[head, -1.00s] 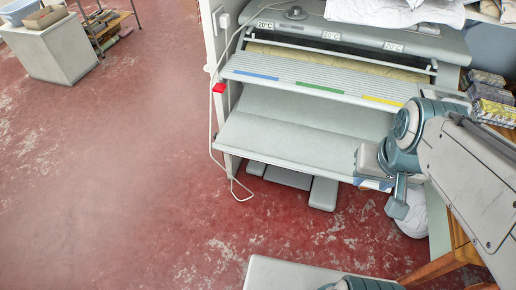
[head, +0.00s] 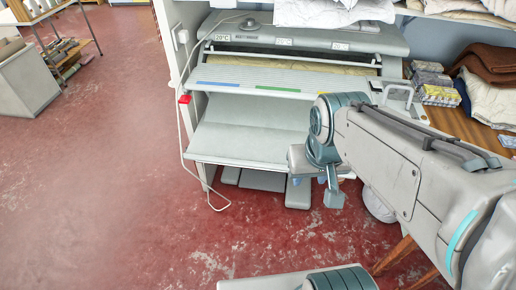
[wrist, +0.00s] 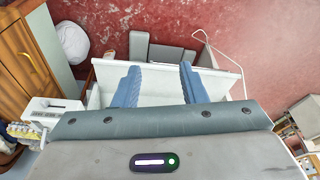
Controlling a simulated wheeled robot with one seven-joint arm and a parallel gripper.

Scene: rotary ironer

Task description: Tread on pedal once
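The rotary ironer stands at the centre back of the head view, with its pale lower tray (head: 245,145) jutting forward. Under the tray, near the floor, is a flat grey pedal plate (head: 263,181) between two light grey feet; the right foot (head: 298,193) is the nearer to my arm. In the wrist view the pedal plate (wrist: 165,53) shows beyond the white tray edge (wrist: 225,78). My gripper (wrist: 158,82) has its two blue fingers apart, with nothing visible between them. It is above the tray side, apart from the pedal. In the head view my arm hides the tray's right end.
A wooden table (head: 455,122) with boxes and folded cloth stands at the right. A white bundle (wrist: 73,42) lies on the floor near it. The red floor in front and left is clear.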

